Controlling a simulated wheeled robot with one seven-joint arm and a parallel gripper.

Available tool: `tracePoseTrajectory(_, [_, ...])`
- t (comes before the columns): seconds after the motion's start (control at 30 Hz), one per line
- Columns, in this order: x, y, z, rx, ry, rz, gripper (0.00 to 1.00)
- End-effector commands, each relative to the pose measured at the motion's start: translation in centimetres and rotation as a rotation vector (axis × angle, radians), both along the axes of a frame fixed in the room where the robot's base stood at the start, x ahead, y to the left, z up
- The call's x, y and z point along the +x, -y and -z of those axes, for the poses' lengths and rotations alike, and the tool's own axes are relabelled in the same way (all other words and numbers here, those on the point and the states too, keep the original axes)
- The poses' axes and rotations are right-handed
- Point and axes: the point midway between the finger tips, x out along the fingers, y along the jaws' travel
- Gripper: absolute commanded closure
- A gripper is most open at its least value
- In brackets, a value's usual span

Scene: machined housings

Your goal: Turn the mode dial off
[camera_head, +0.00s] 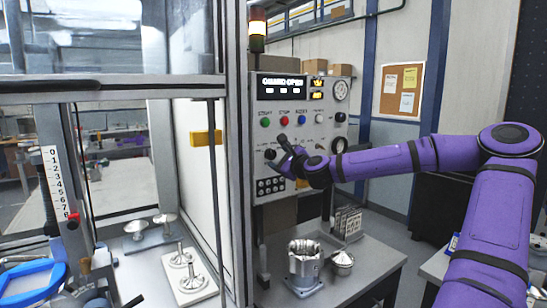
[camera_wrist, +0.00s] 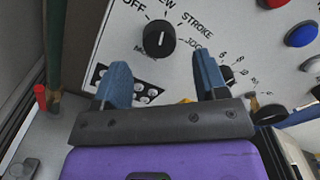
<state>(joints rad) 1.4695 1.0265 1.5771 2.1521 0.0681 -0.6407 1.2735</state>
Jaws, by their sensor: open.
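The mode dial (camera_wrist: 159,40) is a round black knob with a white mark on a pale panel. The labels OFF, one ending in "EW", STROKE and JOG run around it. The white mark points up in the picture, roughly toward the "EW" label and not at OFF. My gripper (camera_wrist: 163,76) is open, with its blue fingertips apart and nothing between them. The dial shows beyond the gap, and the fingers look clear of it. In the head view my gripper (camera_head: 284,149) is in front of the panel, close to a dark knob (camera_head: 270,154).
The control panel (camera_head: 292,110) carries a lit display, coloured buttons and a gauge. A guarded machine frame (camera_head: 237,150) stands left of the panel. A metal housing (camera_head: 304,266) sits on the bench below.

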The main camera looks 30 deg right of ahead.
Motion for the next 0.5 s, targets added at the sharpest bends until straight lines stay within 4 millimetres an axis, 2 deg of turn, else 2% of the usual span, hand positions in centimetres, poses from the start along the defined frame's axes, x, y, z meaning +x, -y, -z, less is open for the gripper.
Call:
tracePoseTrajectory(0.03, [0.9,-0.1,0.0,0.000,0.001,-0.001,0.34])
tracePoseTrajectory(0.2, [3.0,-0.2,0.0,0.000,0.000,-0.001,0.34])
tracePoseTrajectory(0.5, [4.2,-0.2,0.0,0.000,-0.001,-0.001,0.34])
